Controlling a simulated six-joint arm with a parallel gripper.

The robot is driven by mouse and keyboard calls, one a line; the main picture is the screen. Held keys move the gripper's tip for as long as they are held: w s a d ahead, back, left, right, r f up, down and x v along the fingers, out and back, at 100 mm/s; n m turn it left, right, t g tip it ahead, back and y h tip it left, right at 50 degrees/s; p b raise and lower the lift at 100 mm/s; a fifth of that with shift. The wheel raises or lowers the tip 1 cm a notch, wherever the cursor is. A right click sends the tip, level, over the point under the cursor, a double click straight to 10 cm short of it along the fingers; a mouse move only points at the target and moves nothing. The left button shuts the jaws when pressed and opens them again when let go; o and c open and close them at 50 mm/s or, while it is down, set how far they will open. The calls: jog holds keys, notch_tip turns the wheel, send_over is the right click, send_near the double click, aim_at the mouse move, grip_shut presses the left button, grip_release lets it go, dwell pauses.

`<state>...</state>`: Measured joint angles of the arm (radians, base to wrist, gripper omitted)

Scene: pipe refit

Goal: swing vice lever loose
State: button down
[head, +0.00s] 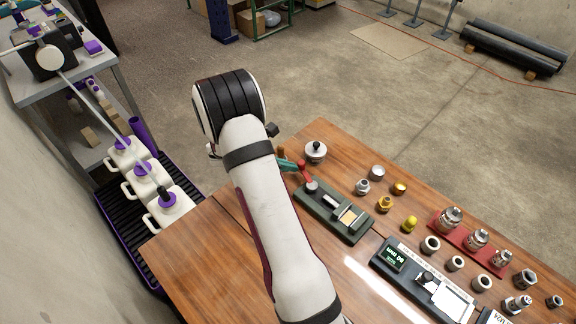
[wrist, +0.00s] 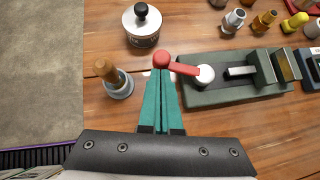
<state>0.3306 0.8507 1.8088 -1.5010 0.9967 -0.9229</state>
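The vice (head: 335,212) is a dark green block on the wooden table, also in the wrist view (wrist: 235,92). Its red lever (head: 306,174) runs from a pale round pivot to a red knob, which in the wrist view (wrist: 161,60) points left. My gripper (wrist: 161,74) has teal fingers close together, with their tips right at the knob. They look shut, with no clear gap between them. Whether they touch the knob, I cannot tell. In the head view my gripper (head: 287,164) is partly hidden behind my arm, left of the lever.
A round pot with a black knob (wrist: 142,25) stands near the vice. A wooden-handled stamp (wrist: 116,81) is left of my fingers. Several fittings (head: 386,203) stand right of the vice, by a red rack (head: 462,231) and a display unit (head: 391,260).

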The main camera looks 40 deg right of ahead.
jog(key=shift+w+d+m+g+y, duration=0.15)
jog(key=shift+d+m+g, duration=0.1)
jog(key=shift+m+g, duration=0.35)
jog(key=shift+s+d+m+g+y, duration=0.1)
jog(key=shift+d+m+g+y, duration=0.15)
jog(key=shift+m, duration=0.55)
jog(key=shift+d+g, duration=0.35)
jog(key=shift+d, duration=0.2)
jog(key=d+m+g+y, duration=0.1)
jog(key=m, duration=0.1)
jog(key=d+m+g, duration=0.1)
jog(key=m, duration=0.1)
jog(key=shift+s+d+y, duration=0.15)
jog(key=shift+s+y, duration=0.05)
jog(key=shift+y, duration=0.2)
jog(key=shift+s+d, duration=0.1)
jog(key=shift+d, duration=0.1)
jog(key=shift+s+d, duration=0.45)
jog(key=shift+d, duration=0.3)
jog(key=shift+s+d+m+g+y, duration=0.35)
jog(key=shift+m+g+y, duration=0.25)
jog(key=shift+m, duration=0.3)
jog(key=shift+s+d, duration=0.4)
jog(key=shift+s, duration=0.1)
jog(key=shift+s+d, duration=0.1)
jog(key=shift+s, duration=0.05)
